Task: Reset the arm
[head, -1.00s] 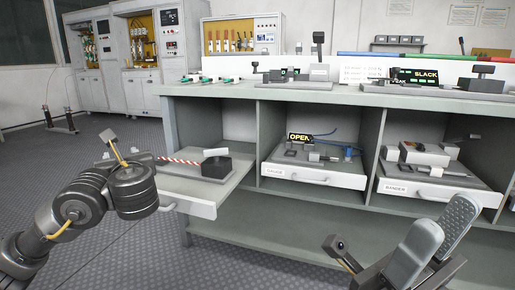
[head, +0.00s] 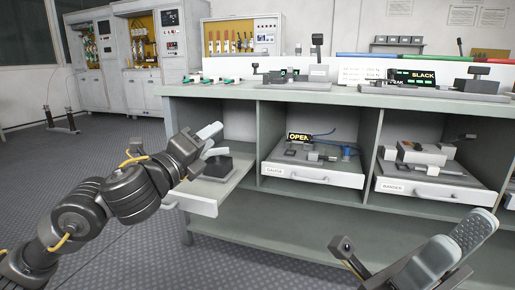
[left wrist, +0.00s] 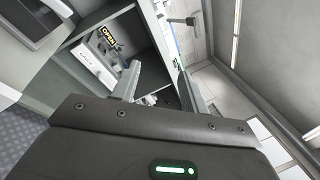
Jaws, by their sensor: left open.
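My left arm comes in from the left. Its gripper (head: 212,141) is over the pulled-out left drawer (head: 202,205), by the bench's left end. Its two pale fingers stand apart with nothing visible between them. A black block (head: 217,167) lies in the drawer just below the fingers. In the left wrist view the gripper (left wrist: 155,84) is open, and beyond it are the shelf compartment and a yellow "OPEN" sign (left wrist: 108,37). My right gripper (head: 458,238) is at the lower right, in front of the bench; its two grey fingers look apart and empty.
The grey bench (head: 320,100) carries testing devices and small green-tipped parts (head: 217,81). Two more drawers hold fixtures: the gauge drawer (head: 310,174) and the right-hand drawer (head: 435,190). Cabinets (head: 100,55) stand at back left.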

